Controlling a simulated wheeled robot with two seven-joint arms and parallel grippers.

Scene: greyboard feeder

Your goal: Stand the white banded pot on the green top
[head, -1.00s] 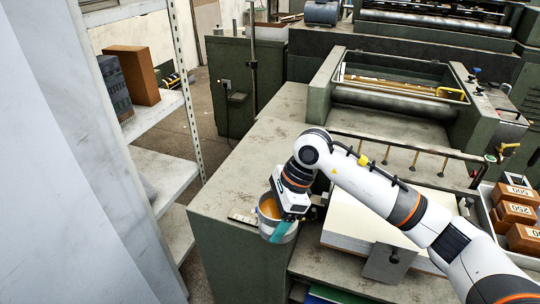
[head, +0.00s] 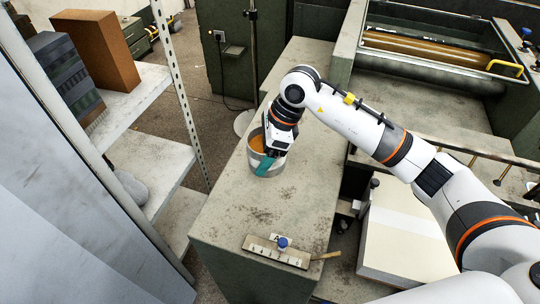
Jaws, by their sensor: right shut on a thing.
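The pot (head: 254,166) is a pale grey-white round vessel with orange-brown contents or inside showing at its open mouth. A teal patch shows across its near side. My right gripper (head: 274,152) is at the pot's right rim, shut on it, and partly covers it. The pot is upright over the worn grey-green top (head: 235,215) of the green cabinet, towards its left edge. I cannot tell whether its base touches the top. My left gripper is not in view.
A metal scale plate with a blue knob (head: 282,243) lies on the top in front of the pot. A shelf rack (head: 150,85) with a brown box (head: 98,45) stands at the left. A pale board stack (head: 405,235) lies at the right. The top is clear between pot and plate.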

